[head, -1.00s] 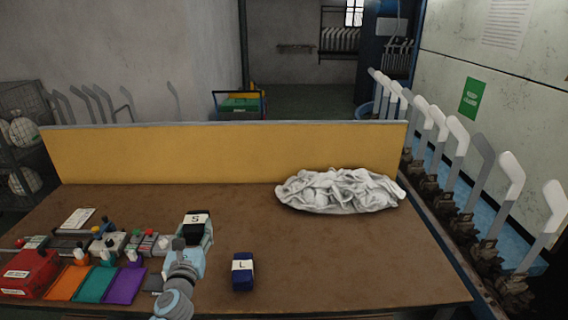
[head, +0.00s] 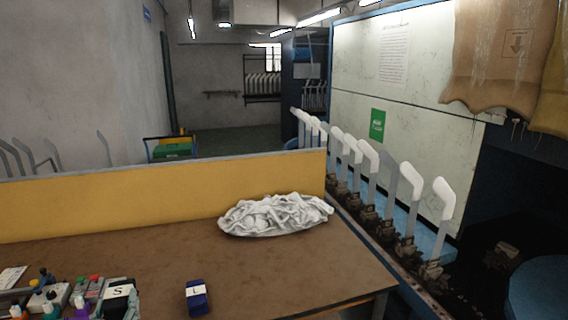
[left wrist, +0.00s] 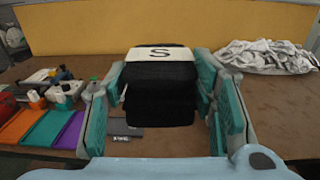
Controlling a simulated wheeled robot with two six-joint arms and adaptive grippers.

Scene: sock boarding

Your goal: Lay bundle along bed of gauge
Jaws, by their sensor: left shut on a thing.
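A black bundle with a white band marked S (left wrist: 160,54) is between the teal-padded fingers of my left gripper (left wrist: 158,78) in the left wrist view. The gripper is shut on its two sides. In the head view the S bundle (head: 118,299) is at the lower left, cut by the bottom edge, with little of my gripper showing. A navy bundle marked L (head: 196,297) stands on the brown table to its right. I cannot make out the gauge for certain. A flat grey plate with a small label (left wrist: 124,129) lies below the held bundle. My right gripper is not in view.
A heap of white socks (head: 275,215) lies at the back right of the table (head: 300,265). A yellow panel (head: 270,180) closes the back. Orange, teal and purple trays (left wrist: 45,128) and small tools crowd the left. Boarding forms (head: 408,200) line the right.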

